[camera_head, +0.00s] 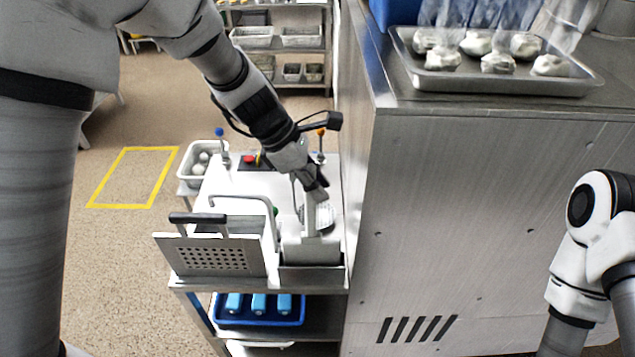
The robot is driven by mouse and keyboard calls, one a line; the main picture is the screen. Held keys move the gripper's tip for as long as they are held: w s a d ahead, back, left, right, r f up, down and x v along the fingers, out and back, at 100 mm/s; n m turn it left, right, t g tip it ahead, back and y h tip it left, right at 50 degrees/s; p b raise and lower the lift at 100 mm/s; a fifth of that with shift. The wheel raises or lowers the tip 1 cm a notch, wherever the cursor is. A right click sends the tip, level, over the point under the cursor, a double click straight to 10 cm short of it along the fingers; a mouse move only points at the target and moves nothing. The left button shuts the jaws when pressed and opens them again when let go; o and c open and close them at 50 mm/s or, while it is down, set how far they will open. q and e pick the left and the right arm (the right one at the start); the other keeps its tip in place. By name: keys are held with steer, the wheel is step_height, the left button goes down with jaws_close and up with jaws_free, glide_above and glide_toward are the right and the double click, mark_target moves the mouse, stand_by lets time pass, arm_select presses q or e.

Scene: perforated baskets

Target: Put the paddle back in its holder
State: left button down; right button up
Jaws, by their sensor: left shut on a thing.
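My left gripper (315,192) is over the right part of the white cart top. It is shut on the upright grip of a pale grey paddle (312,250). The paddle's flat wide part hangs below the gripper, at the open top of a steel holder (312,278) on the cart's front edge. The paddle's lower edge is hidden by the holder's front wall, so I cannot tell how deep it sits. My right arm shows at the right edge, but its gripper is out of the picture.
A perforated steel plate (212,259) with a black handle (197,217) stands left of the holder. A curved pipe (245,199) rises close by. A tall steel cabinet (450,220) borders the cart on the right, with a tray (500,82) of white items on top.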

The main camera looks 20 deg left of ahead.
arm_select(q)
steer(key=shift+f+b, duration=0.3)
steer(key=shift+f, duration=0.2)
steer(key=c, duration=0.9)
jaws_free()
steer(key=v, duration=1.2)
